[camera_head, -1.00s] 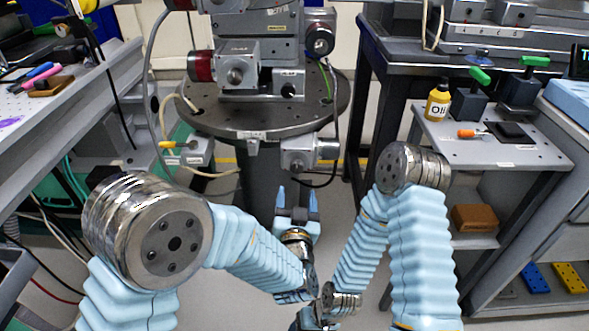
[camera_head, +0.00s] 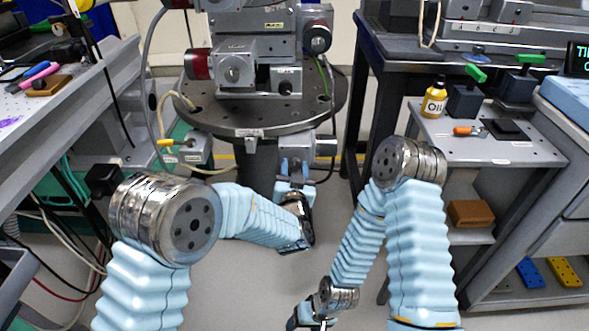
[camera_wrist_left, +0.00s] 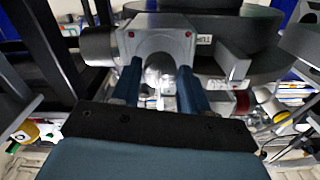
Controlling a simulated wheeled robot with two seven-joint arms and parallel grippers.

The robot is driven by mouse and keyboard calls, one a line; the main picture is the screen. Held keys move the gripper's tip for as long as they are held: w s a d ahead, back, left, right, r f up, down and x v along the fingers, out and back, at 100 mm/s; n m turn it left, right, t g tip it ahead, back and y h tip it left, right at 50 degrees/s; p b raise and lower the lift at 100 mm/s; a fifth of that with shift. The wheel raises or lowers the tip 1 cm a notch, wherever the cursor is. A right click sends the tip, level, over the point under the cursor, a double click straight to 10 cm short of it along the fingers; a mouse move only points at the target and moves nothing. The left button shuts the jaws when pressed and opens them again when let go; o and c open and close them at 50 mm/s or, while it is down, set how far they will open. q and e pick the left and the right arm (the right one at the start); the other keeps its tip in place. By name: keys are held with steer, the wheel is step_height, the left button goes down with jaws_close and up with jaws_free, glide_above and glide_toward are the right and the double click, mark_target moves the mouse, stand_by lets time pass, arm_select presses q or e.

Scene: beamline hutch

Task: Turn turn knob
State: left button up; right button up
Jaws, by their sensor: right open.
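The turn knob (camera_wrist_left: 160,70) is a round silvery part set in the front of a grey housing (camera_wrist_left: 128,38) in the left wrist view. In the head view this looks like the grey unit (camera_head: 325,147) under the round platform's front edge; the knob itself is hidden there. My left gripper (camera_head: 296,168) is right in front of that unit. In the left wrist view its blue fingers (camera_wrist_left: 160,88) stand apart, one on each side of the knob, with gaps visible. My right gripper (camera_head: 312,323) is low at the bottom edge, partly cut off and away from the unit.
The round dark platform (camera_head: 225,122) carries a stage assembly with cables hanging beside it. A grey bench (camera_head: 110,90) stands at left. At right, a small cart (camera_head: 455,150) holds an oil bottle (camera_head: 434,97), a screwdriver and green-handled blocks. The floor between is clear.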

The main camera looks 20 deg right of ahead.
arm_select(q)
steer(key=c, duration=0.6)
steer(key=shift+f+n+b, duration=0.2)
steer(key=shift+n+b, duration=0.2)
steer(key=shift+b, duration=0.45)
steer(key=n+b, duration=0.9)
steer(key=b, duration=0.3)
steer(key=shift+f+b, duration=0.15)
steer(key=shift+b, duration=0.15)
steer(key=n+b, duration=0.1)
steer(key=n, duration=0.1)
steer(key=shift+n+b, duration=0.3)
steer(key=shift+n, duration=0.1)
steer(key=shift+r+n, duration=0.25)
steer(key=shift+n, duration=1.25)
steer(key=o, duration=1)
steer(key=shift+o, duration=0.2)
steer(key=shift+s+a+r, duration=0.1)
steer(key=shift+s, duration=0.05)
